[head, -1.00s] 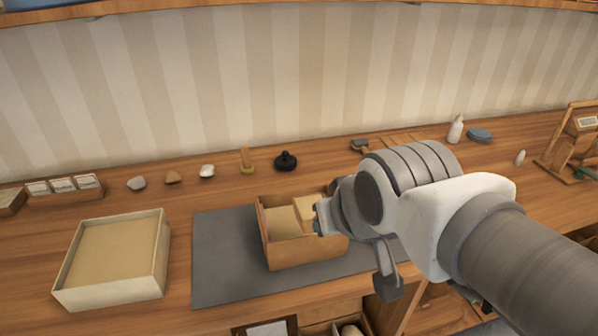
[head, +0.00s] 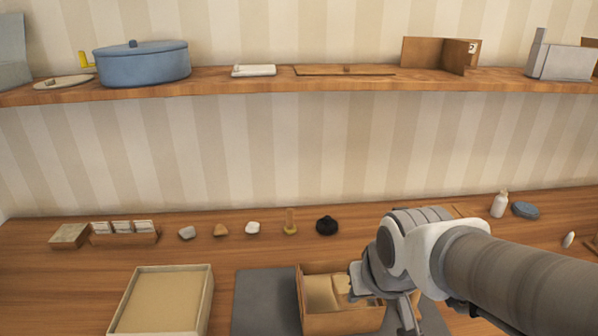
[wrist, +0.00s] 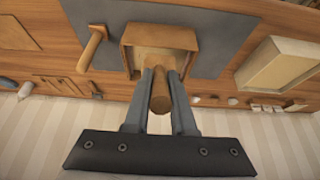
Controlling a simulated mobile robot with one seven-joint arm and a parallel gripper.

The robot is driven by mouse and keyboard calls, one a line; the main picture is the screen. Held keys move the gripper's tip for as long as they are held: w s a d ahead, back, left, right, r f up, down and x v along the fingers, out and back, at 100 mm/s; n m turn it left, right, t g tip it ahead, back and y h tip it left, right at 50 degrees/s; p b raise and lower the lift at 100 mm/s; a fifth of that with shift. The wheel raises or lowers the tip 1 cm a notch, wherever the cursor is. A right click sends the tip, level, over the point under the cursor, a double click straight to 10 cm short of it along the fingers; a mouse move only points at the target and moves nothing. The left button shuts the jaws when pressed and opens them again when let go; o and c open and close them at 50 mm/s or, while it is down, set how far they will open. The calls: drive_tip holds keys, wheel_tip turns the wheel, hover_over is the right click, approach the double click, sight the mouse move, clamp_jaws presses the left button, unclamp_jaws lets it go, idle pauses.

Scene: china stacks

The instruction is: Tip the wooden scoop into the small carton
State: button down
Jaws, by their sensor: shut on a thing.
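The small carton (head: 343,322) is an open brown box on the grey mat, at the lower right of the head view. It also shows at the top middle of the wrist view (wrist: 128,45). My gripper (wrist: 160,76) is shut on the wooden scoop (wrist: 160,98), whose round handle end sticks out between the fingers. The scoop's far part points into or over the carton's opening; its bowl is not clear. In the head view my wrist hides most of the gripper at the carton's right side.
A cream tray (head: 125,312) stands left of the grey mat (head: 262,300). Several stones, a small brush-like tool (head: 290,222) and a black knob (head: 327,226) line the back. A shelf (head: 250,84) holds a blue pot (head: 142,64). A wooden-handled tool (wrist: 93,46) shows in the wrist view.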

drive_tip(key=shift+w+r+g+p, duration=0.8)
drive_tip(key=shift+r+g+p, duration=0.1)
drive_tip(key=shift+p, duration=3.75)
drive_tip(key=w+r+g+p, duration=0.1)
drive_tip(key=p, duration=0.2)
drive_tip(key=w+r+g+p, duration=0.1)
drive_tip(key=w+g+p, duration=0.1)
drive_tip(key=p, duration=0.2)
drive_tip(key=shift+w+r+g, duration=0.15)
drive_tip(key=shift+r+g, duration=0.15)
drive_tip(key=shift+w+r+g+p, duration=0.2)
drive_tip(key=shift+w+g+p, duration=0.45)
drive_tip(key=shift+w, duration=0.1)
drive_tip(key=shift+w+r+g+p, duration=0.2)
drive_tip(key=shift+w+g+p, duration=0.3)
drive_tip(key=shift+w+g, duration=0.2)
drive_tip(key=shift+w+r+g+p, duration=0.2)
drive_tip(key=shift+w+g+p, duration=0.45)
drive_tip(key=shift+w, duration=0.1)
drive_tip(key=shift+f, duration=0.15)
